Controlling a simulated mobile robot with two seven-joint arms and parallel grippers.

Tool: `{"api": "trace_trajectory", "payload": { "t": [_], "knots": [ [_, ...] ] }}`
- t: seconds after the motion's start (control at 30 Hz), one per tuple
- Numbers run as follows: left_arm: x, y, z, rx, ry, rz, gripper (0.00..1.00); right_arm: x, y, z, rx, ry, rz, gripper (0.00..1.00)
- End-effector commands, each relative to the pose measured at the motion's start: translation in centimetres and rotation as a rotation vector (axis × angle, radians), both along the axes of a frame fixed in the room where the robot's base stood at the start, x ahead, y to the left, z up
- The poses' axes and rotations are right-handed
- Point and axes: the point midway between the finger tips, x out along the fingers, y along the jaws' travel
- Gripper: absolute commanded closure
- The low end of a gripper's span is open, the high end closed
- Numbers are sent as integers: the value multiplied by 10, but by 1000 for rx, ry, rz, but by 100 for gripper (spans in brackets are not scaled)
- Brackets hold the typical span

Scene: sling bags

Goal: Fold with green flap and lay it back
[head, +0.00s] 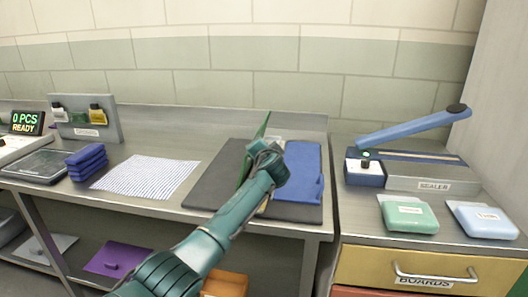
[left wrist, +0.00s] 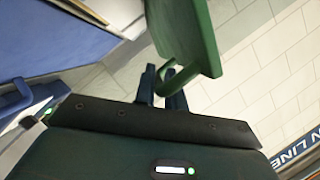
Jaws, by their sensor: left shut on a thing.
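The green flap (head: 262,129) stands steeply raised above the dark mat (head: 213,178) in the head view. My left gripper (head: 268,160) is beside it, and my arm hides the flap's lower part. In the left wrist view the green flap (left wrist: 190,35) has a curved tab, and my left gripper (left wrist: 163,80) is shut on that tab. A blue flap (head: 302,163) lies flat on the right of the mat; blue with a handle-like tab (left wrist: 18,92) also shows at the left of the wrist view. My right gripper is in neither view.
A sealer (head: 430,174) with a raised blue arm stands on the right counter, behind green (head: 408,215) and pale blue (head: 482,219) packs. A wall backs the bench.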

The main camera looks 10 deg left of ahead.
Motion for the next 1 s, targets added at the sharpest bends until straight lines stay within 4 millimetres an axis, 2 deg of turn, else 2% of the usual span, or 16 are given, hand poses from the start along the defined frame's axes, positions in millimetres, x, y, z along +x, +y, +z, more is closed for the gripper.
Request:
{"api": "trace_trajectory", "payload": {
  "t": [0.17, 0.2, 0.3, 0.67, 0.87, 1.0],
  "knots": [
    [0, 3, -3, 0, 5, 5, 100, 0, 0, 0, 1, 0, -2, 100],
    [0, 3, -3, 0, 5, 5, 87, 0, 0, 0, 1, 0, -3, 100],
    [0, 3, -3, 0, 5, 5, 80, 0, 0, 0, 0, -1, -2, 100],
    [-4, 0, 0, -1, 2, 2, 80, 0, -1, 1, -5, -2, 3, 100],
    [-24, -5, 5, -2, 2, 1, 80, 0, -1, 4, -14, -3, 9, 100],
    [-44, -11, 9, -3, 1, 2, 80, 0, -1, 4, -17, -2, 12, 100]
  ]
}}
